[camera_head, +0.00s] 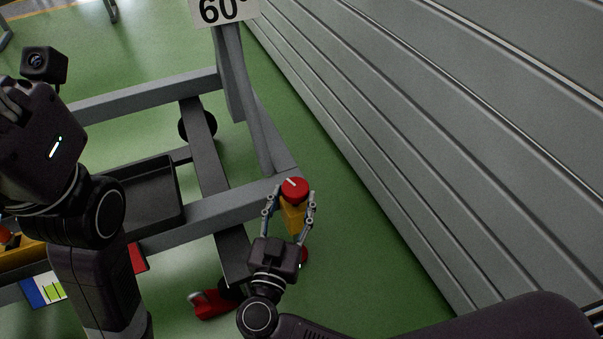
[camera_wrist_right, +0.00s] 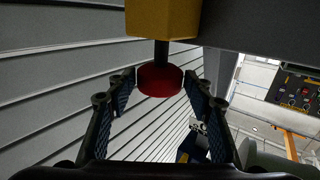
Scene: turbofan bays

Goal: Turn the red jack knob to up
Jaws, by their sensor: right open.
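The red jack knob (camera_head: 294,189) is a round cap with a white mark line on top. It sits over a yellow jack body (camera_head: 293,218) at the corner of a grey frame. My right gripper (camera_head: 292,197) is open, with one finger on each side of the knob. In the right wrist view the red knob (camera_wrist_right: 160,81) sits on a dark stem from the yellow body (camera_wrist_right: 162,18). The fingertips (camera_wrist_right: 160,82) flank it, with a narrow gap on each side. My left gripper (camera_head: 12,105) is only partly visible at the left edge; its jaws are unclear.
The grey stand frame (camera_head: 225,208) with a "60°" sign (camera_head: 222,10) lies left of the knob. A ribbed grey wall (camera_head: 430,140) rises to the right, with a green floor strip between. A dark tray (camera_head: 140,195) and a red caster pedal (camera_head: 212,304) are nearby.

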